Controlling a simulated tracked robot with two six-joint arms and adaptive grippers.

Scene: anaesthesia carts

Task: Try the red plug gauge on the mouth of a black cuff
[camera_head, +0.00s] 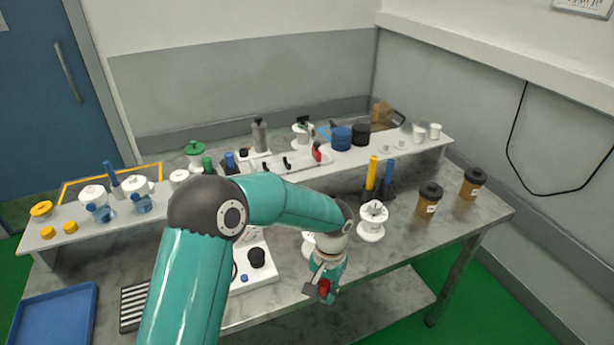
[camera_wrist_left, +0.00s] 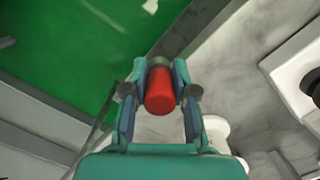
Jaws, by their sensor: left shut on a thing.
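My left gripper (camera_head: 321,284) hangs over the front edge of the table, pointing down. It is shut on the red plug gauge (camera_head: 325,287). In the left wrist view the gauge (camera_wrist_left: 160,92) is a red cylinder held between the two fingers (camera_wrist_left: 160,88). A black round piece (camera_head: 257,258), which looks like a black cuff, stands on a white plate (camera_head: 262,279) left of the gripper, apart from it. A dark round opening (camera_wrist_left: 313,84) in a white part shows at the right of the left wrist view. My right gripper is not in view.
A blue piece (camera_head: 244,278) lies on the white plate. White spools (camera_head: 372,221) and brown jars (camera_head: 429,198) stand to the right. A raised shelf (camera_head: 350,157) behind carries pots and a tray. A blue tray (camera_head: 55,315) is at front left.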

